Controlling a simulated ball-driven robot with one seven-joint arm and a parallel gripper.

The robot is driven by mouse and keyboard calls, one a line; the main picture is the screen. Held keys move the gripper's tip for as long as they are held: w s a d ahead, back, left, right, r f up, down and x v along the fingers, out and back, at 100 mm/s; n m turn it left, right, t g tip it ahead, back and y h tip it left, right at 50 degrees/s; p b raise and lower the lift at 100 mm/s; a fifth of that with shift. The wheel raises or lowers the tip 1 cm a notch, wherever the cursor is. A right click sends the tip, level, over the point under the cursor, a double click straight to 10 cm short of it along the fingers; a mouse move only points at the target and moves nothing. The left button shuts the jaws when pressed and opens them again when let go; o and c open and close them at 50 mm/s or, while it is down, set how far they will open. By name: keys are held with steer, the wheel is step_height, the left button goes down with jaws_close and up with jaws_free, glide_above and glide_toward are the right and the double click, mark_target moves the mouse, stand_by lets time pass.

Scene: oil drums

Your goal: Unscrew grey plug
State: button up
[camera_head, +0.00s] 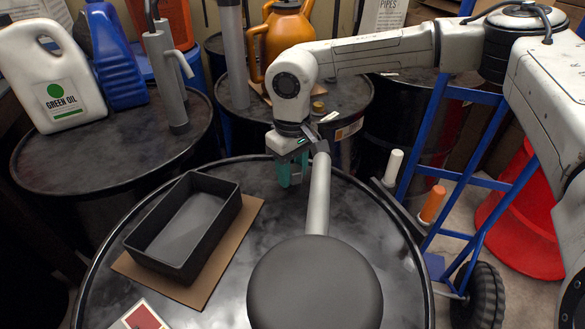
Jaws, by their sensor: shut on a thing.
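The large black drum (385,240) fills the front of the view, its flat top facing up. My gripper (291,182) has teal fingers and reaches down to the far part of this drum top, just inside the rim. The fingers are shut at the drum top, where the grey plug is; the plug itself is hidden by the fingers and cannot be made out.
A black tray (225,222) sits on cardboard (178,288) left of my gripper. Behind stand more drums, with a white oil jug (50,80), blue bottle (115,60) and orange can (285,35). A blue hand truck (408,165) and red cone (520,225) are right.

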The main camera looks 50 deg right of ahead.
steer(key=n, duration=0.4)
steer(key=shift+a+n, duration=0.1)
steer(key=shift+n, duration=0.3)
steer(key=o, duration=1.3)
steer(key=shift+c, duration=0.2)
